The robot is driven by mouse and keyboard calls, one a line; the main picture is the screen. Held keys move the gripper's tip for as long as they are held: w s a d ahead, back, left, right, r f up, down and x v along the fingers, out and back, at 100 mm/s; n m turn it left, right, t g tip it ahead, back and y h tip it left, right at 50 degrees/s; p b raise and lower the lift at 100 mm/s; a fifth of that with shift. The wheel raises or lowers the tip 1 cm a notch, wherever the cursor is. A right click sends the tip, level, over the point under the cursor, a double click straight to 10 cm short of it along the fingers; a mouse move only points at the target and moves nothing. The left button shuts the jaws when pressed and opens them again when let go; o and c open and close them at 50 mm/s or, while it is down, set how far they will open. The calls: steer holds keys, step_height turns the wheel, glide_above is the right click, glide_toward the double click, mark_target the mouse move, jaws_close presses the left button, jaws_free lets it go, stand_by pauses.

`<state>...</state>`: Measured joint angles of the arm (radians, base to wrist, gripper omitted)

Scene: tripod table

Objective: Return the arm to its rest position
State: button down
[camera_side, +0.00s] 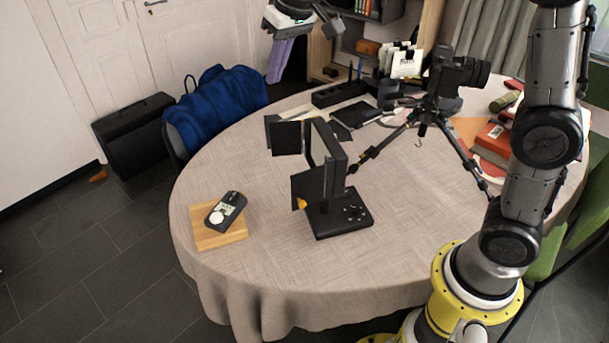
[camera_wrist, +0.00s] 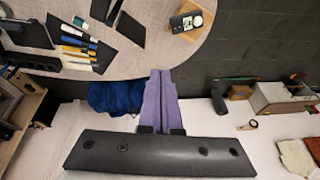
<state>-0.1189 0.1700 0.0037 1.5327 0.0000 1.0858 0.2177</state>
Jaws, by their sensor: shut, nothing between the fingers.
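My gripper (camera_side: 275,76) is high at the top of the side view, beyond the table's far left edge and above the level of the blue bag. Its purple fingers point down and are closed together, with nothing between them. The fingers also show in the wrist view (camera_wrist: 160,74), side by side and touching. My arm stands at the right of the side view, and its middle links run out of the top of the picture.
The round table (camera_side: 230,165) carries a camera on a tripod (camera_side: 455,75), a black panelled device (camera_side: 338,215) and a handheld meter (camera_side: 226,209) on a wooden block (camera_side: 204,237). A blue bag (camera_side: 218,108) is beside the table. The air around my gripper looks clear.

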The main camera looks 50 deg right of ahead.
steer(key=s+d+r+t, duration=0.1)
steer(key=s+d+r, duration=0.1)
steer(key=s, duration=0.7)
steer(key=s+d+r+t, duration=0.1)
steer(key=s+d, duration=0.1)
steer(key=s, duration=0.6)
steer(key=s+d+f+n, duration=0.1)
steer(key=s+f, duration=0.9)
steer(key=s, duration=0.2)
steer(key=shift+d, duration=0.2)
